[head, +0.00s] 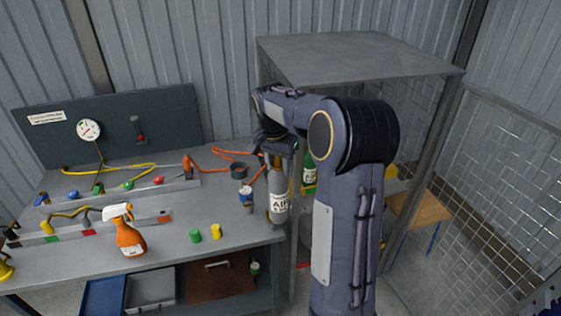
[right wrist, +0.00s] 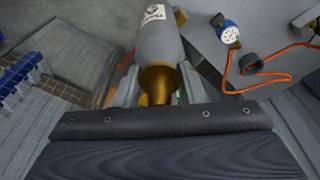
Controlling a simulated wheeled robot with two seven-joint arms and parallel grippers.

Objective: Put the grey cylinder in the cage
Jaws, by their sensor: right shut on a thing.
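The grey cylinder (head: 279,200) has a pale label and a brass neck. It is upright at the right end of the bench, and I cannot tell whether its base touches the top. My right gripper (head: 274,152) is shut on its neck from above; in the right wrist view the grey cylinder (right wrist: 160,42) extends away from the fingers (right wrist: 157,88). The cage (head: 355,58) stands just right of the bench, with a flat grey top and mesh sides. My right arm hides much of its front and inside. My left gripper is out of view.
A green cylinder (head: 309,172) shows behind my arm, at the cage. On the bench (head: 170,262) are an orange spray bottle (head: 129,236), a blue gauge (head: 246,195), green and yellow caps and an orange hose (head: 205,170). A wooden stool (head: 420,208) shows through mesh.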

